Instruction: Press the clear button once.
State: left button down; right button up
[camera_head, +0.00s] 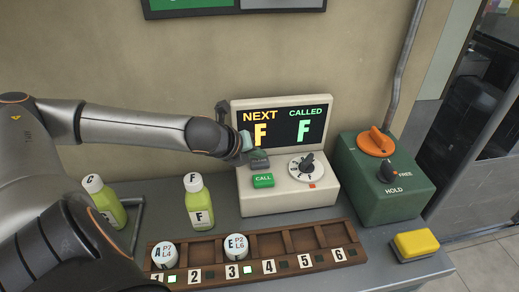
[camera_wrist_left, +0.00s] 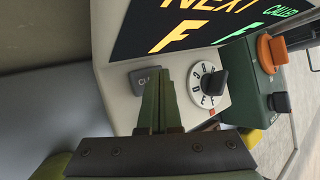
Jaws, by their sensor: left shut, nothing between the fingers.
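The call machine (camera_head: 290,203) is a cream box with a dark screen (camera_head: 283,127) reading NEXT F and CALLED F. The grey clear button (camera_head: 260,163) sits on its sloped face above the green CALL button (camera_head: 263,181). My left gripper (camera_head: 246,143) is shut and empty, just above and left of the clear button. In the left wrist view the shut fingers (camera_wrist_left: 157,88) overlap the right part of the clear button (camera_wrist_left: 143,80), whose label is partly hidden; contact cannot be told. The CALL button is hidden there. My right gripper is out of view.
A white dial (camera_head: 304,167) is right of the buttons. A green box (camera_head: 385,170) with an orange knob stands further right. A numbered wooden rack (camera_head: 292,241) with capped bottles lies in front. Green bottles (camera_head: 198,203) stand left, and a yellow-topped block (camera_head: 415,244) lies front right.

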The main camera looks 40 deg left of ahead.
pick_arm(q)
jog(key=shift+f, duration=0.55)
dwell(0.7)
jog(key=shift+r, duration=0.1)
jog(key=shift+r+p, duration=0.9)
jog(key=shift+p, duration=0.25)
